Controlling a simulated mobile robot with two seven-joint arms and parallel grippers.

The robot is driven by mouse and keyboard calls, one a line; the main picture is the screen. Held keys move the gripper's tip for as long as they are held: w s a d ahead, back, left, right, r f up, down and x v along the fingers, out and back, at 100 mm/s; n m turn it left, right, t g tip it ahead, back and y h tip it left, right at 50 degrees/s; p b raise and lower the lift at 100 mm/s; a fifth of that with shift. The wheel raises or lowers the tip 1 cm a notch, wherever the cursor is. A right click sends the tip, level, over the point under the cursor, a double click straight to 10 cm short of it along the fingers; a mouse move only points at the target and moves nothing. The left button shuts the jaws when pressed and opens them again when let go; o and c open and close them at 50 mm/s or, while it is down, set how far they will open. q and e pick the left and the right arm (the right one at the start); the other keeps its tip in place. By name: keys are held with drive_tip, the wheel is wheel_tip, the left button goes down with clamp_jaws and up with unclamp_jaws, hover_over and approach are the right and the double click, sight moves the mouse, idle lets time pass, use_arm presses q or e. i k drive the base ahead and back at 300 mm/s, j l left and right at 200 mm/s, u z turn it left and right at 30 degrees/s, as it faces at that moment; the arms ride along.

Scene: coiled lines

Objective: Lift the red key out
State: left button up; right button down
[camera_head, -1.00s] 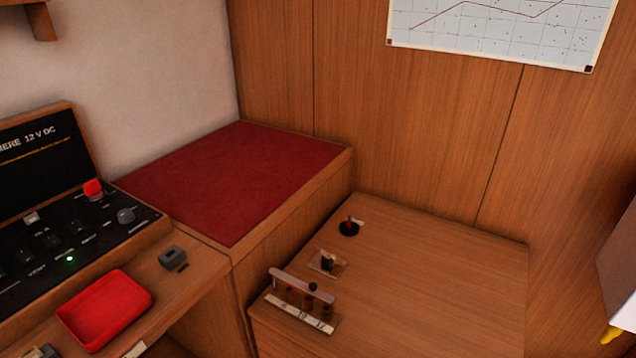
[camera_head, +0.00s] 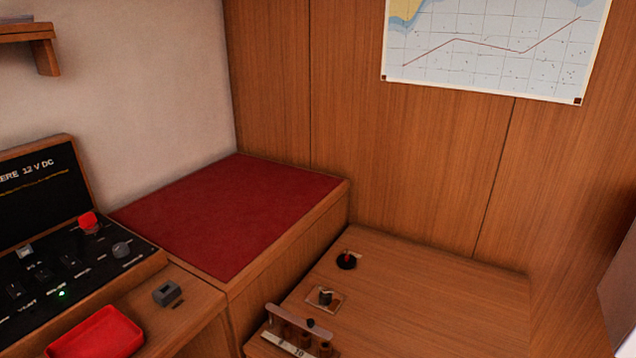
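A red key-like piece (camera_head: 88,221) stands upright on the black switch panel (camera_head: 20,287) at the left, near the panel's back edge. A second, smaller red piece (camera_head: 346,257) sits on a round black base on the wooden top at the right. I cannot tell for sure which is the red key. Neither of my grippers is in view.
A red tray (camera_head: 98,335) and a small grey block (camera_head: 167,294) lie in front of the panel. A wooden rack (camera_head: 300,330) and a small fitting (camera_head: 325,298) stand on the right wooden top (camera_head: 430,300). The red cushion (camera_head: 225,215) is clear.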

sight(86, 221)
drive_tip(key=u, duration=1.35)
